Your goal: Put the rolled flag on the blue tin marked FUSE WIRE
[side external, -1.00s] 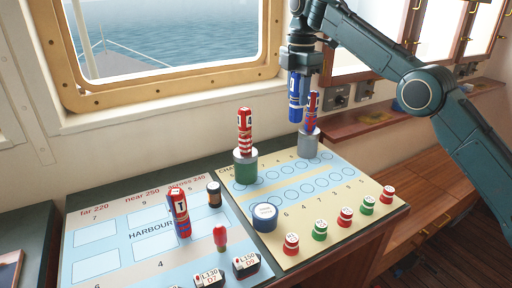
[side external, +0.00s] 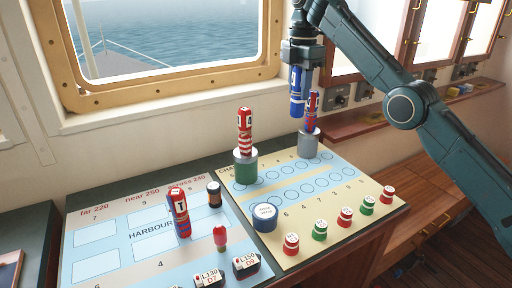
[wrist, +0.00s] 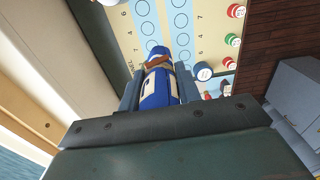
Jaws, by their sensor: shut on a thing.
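My gripper (side external: 301,66) is shut on a blue rolled flag (side external: 297,95) with a white patch, held upright in the air above the back of the chart table. The flag also shows between the jaws in the wrist view (wrist: 157,88). A round blue tin (side external: 264,224) with a white lid stands on the cream chart, to the left of and below the held flag in the side view. Its lid print is too small to read surely. Its top looks bare. It also shows in the wrist view (wrist: 203,73), right of the flag.
A red-and-white rolled flag (side external: 245,133) stands on a green tin (side external: 245,172). A red-and-blue one (side external: 312,108) stands on a grey tin (side external: 309,147), close by the held flag. Another (side external: 179,215) stands on the blue chart. Several red and green pieces line the right edge.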

